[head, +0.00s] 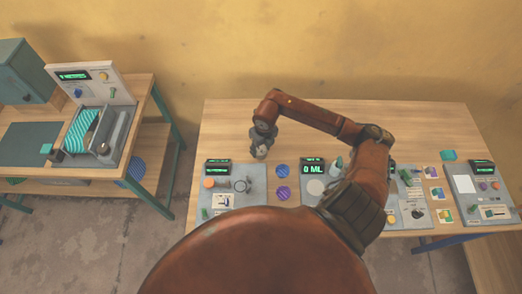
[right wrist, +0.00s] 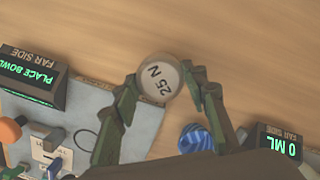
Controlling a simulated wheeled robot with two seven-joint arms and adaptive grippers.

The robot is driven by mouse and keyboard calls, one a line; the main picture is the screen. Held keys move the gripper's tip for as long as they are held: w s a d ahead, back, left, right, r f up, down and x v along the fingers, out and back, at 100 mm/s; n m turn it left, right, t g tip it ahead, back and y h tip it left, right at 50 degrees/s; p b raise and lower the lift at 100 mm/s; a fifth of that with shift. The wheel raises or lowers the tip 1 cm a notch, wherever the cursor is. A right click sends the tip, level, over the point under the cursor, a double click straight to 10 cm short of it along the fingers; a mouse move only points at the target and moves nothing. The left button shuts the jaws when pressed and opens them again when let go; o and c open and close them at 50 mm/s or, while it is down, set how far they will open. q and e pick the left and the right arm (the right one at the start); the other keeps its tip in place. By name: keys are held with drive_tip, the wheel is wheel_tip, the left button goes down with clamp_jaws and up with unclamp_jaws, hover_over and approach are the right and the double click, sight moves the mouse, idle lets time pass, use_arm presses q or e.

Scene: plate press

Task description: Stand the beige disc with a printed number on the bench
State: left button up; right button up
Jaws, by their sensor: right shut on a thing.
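The beige disc (right wrist: 158,78), printed "25 N", sits between the two fingers of my right gripper (right wrist: 160,80) in the right wrist view. The fingers are shut on its sides, and its printed face shows. In the head view my right gripper (head: 261,148) is over the wooden bench (head: 235,125), behind the left grey panel. The disc is too small there to make out clearly. Whether it touches the bench or hangs just above it, I cannot tell. My left gripper is not in view.
A grey panel with a "PLACE BOWL" display (right wrist: 30,78) is close to the gripper. The bench's back left is clear.

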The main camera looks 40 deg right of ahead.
sight(263, 153)
drive_tip(key=shift+f, duration=0.75)
drive_tip(key=shift+f, duration=0.1)
drive_tip(key=o, duration=1.3)
wheel_tip(263, 153, up, 12)
drive_tip(key=s, duration=0.1)
drive_tip(key=shift+s+b, duration=0.25)
drive_tip(key=shift+b, duration=0.1)
drive_tip(key=shift+a, duration=0.1)
